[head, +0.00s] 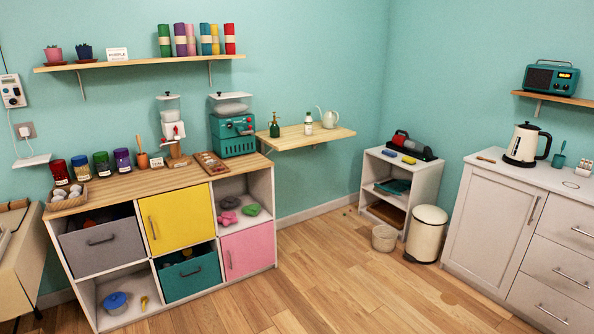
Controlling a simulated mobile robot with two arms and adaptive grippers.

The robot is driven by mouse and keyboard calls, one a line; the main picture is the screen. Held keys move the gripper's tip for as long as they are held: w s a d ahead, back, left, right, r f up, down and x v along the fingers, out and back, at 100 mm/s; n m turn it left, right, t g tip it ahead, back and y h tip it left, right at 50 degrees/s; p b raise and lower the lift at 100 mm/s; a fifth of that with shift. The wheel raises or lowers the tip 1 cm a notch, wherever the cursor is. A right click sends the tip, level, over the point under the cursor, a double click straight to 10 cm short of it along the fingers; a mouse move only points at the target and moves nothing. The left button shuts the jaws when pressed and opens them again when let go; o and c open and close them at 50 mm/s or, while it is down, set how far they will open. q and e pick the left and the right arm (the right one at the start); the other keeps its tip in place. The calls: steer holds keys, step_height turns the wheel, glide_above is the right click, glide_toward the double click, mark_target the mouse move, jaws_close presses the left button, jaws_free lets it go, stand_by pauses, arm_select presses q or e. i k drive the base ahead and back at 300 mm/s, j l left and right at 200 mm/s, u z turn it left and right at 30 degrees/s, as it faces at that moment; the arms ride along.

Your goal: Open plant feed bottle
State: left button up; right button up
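A small white bottle (308,123) with a dark label stands upright on the wooden wall shelf (330,138) in the middle of the head view. It looks like the plant feed bottle, but its label is too small to read and I cannot make out the state of its cap. A dark green spray bottle (274,127) stands to its left, and a pale watering can (328,118) stands to its right. Neither of my grippers is in view.
A cube cabinet (195,178) with jars and machines on top stands left of the shelf. A low white rack (405,178), a bin (427,232) and a basket (384,237) stand to the right. The wooden floor (330,285) in front is clear.

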mark_target(308, 121)
steer(key=i, duration=2.3)
steer(key=i+z, duration=0.1)
steer(key=i, duration=0.4)
steer(key=i+j+z, duration=0.1)
steer(key=i, duration=0.4)
steer(key=i+j+z, duration=0.1)
steer(key=i, duration=0.4)
steer(key=i+j+z, duration=0.15)
steer(key=i, duration=0.4)
